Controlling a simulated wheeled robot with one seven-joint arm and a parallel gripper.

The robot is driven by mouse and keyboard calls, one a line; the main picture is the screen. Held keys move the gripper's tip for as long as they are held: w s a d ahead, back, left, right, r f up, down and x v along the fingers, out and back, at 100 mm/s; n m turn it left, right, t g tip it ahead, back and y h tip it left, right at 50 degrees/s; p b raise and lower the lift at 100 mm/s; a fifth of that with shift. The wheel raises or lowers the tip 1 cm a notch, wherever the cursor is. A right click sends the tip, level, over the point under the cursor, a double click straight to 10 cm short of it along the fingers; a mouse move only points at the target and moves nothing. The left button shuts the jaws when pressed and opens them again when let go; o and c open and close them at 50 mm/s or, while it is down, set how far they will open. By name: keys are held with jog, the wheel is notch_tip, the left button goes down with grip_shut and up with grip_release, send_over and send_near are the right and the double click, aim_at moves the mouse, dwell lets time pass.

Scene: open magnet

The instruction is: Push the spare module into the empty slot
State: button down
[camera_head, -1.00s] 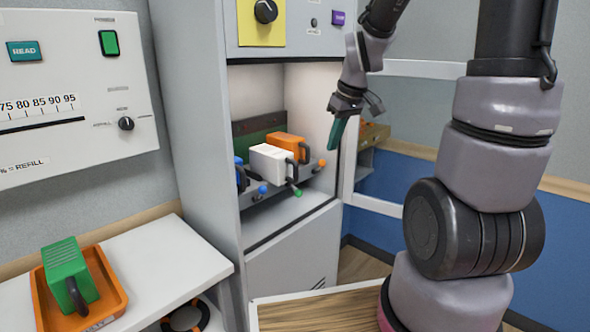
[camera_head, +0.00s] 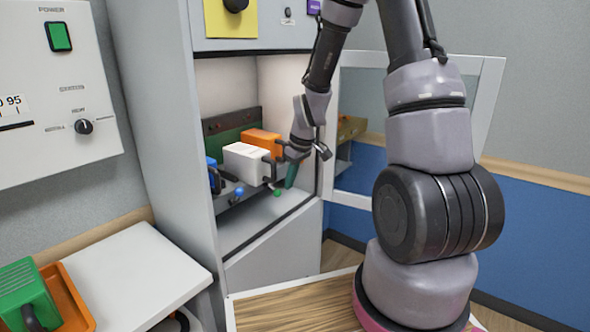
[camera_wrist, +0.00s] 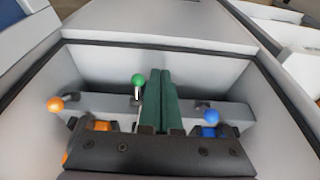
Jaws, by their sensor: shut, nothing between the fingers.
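A green module (camera_head: 22,292) with a dark handle lies in an orange tray (camera_head: 68,297) on the white counter. In the cabinet bay, a white module (camera_head: 246,161) stands between an orange module (camera_head: 262,142) and a blue module (camera_head: 211,172). My gripper (camera_head: 290,184) has its teal fingers shut and empty, pointing down in front of the bay, right of the white module. In the wrist view, the shut fingers (camera_wrist: 159,78) reach over the bay, beside the green knob (camera_wrist: 138,81). The white module is hidden there. I cannot tell whether the fingers touch anything, nor make out an empty slot.
An orange knob (camera_wrist: 56,104) and a blue knob (camera_wrist: 211,116) stick out along the bay's front bar. Cabinet side walls flank the bay closely. A white-framed clear door (camera_head: 480,125) stands at the right. The right part of the counter (camera_head: 140,275) is clear.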

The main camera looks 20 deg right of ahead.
aim_at(264, 167)
jog(key=shift+w+a+r, duration=0.2)
jog(key=shift+w+a, duration=0.8)
jog(key=shift+w, duration=0.3)
jog(key=w+a, duration=0.1)
jog(key=w, duration=0.1)
jog(key=w+a, duration=0.3)
jog(key=w, duration=0.1)
jog(key=shift+a, duration=0.15)
jog(key=shift+s, duration=0.1)
